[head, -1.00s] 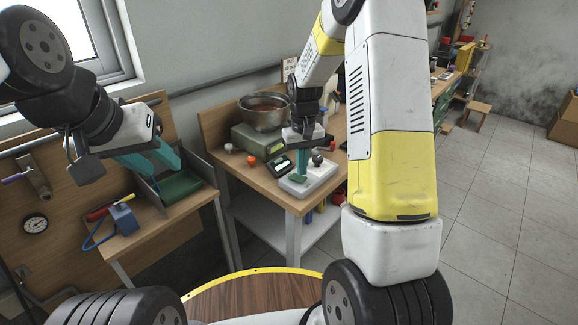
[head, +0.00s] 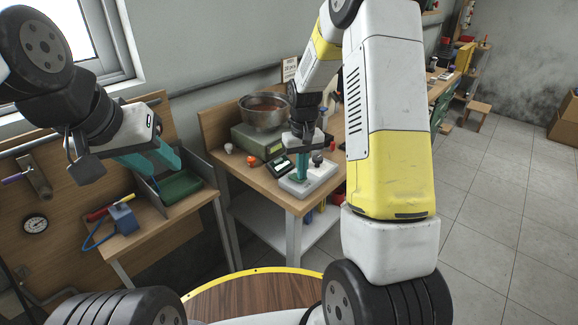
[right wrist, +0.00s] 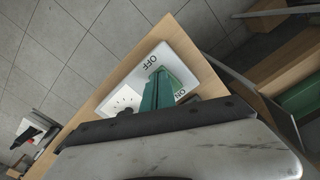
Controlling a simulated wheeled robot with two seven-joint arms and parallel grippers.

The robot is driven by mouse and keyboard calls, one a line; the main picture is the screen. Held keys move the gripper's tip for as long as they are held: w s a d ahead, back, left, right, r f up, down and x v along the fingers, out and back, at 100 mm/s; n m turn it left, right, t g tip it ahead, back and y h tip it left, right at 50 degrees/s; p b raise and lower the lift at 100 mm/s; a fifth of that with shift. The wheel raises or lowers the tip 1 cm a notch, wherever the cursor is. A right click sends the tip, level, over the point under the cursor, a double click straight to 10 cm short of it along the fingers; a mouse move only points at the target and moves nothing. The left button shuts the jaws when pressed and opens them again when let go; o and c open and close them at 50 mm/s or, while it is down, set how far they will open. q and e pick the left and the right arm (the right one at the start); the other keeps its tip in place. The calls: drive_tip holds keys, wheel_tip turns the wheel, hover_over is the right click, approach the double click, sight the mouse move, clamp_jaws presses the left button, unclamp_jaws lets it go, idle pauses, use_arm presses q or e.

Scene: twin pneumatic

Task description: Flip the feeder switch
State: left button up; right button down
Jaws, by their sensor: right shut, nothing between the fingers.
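The feeder switch is a pale grey box on the wooden bench; in the head view its top (head: 318,176) shows beside my fingers. A green rocker (right wrist: 178,76) shows beside and partly under my fingers. My right gripper (head: 302,178) is shut and empty, its teal fingertips down over the switch near the ON end in the right wrist view (right wrist: 158,80). Whether they touch the rocker, and which way it is tipped, I cannot tell. My left gripper (head: 165,162) is away at the left; its jaw opening is unclear.
A metal bowl (head: 264,112) stands on a green scale (head: 256,140) behind the switch. A small dark display (head: 280,166) and a dark knob (head: 317,160) are close by. A green tray (head: 180,186) and blue block (head: 123,219) lie on the left bench.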

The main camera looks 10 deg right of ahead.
drive_tip(key=shift+f, duration=0.25)
drive_tip(key=shift+r, duration=3.5)
